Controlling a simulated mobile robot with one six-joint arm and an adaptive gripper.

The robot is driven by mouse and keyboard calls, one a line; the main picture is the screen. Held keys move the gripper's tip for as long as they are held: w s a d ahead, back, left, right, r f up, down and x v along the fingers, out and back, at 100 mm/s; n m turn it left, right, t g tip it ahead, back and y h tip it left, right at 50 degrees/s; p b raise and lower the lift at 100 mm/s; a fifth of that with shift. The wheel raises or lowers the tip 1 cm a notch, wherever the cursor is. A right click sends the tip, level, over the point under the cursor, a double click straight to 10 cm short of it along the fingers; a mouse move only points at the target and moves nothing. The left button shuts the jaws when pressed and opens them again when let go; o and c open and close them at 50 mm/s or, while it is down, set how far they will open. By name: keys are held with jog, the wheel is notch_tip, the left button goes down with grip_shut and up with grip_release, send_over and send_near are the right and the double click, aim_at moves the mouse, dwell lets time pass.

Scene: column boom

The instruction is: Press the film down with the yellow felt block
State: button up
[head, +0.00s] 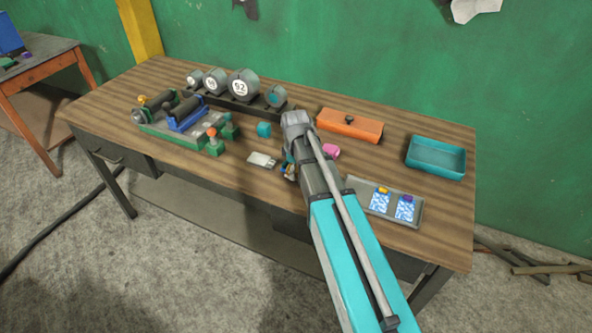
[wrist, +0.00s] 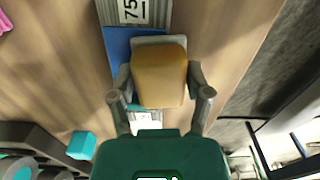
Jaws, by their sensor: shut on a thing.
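My gripper (wrist: 160,82) is shut on a yellow block (wrist: 160,72) in the wrist view, one finger on each side. A blue film piece (wrist: 119,45) shows beside and beyond the block, above a plate with the number 75 (wrist: 131,10). Another bit of white label (wrist: 145,120) shows near the gripper's body. The block hides much of the film, and I cannot tell whether they touch. In the head view my gripper (head: 289,171) is low over the table, partly hidden by my arm, beside a pale plate (head: 262,160).
A grey tray (head: 359,188) holds two blue-and-white patterned sheets with yellow and purple tabs. An orange box (head: 349,125), teal bin (head: 436,158), pink piece (head: 331,151), teal cube (head: 264,129), green roller fixture (head: 183,122) and dark numbered drums (head: 243,86) stand around on the table (head: 110,105).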

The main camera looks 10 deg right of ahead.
jog(key=shift+r+p, duration=2.85)
jog(key=shift+r, duration=0.1)
jog(key=shift+r+p, duration=1.5)
jog(key=shift+r, duration=0.05)
jog(key=shift+f, duration=0.1)
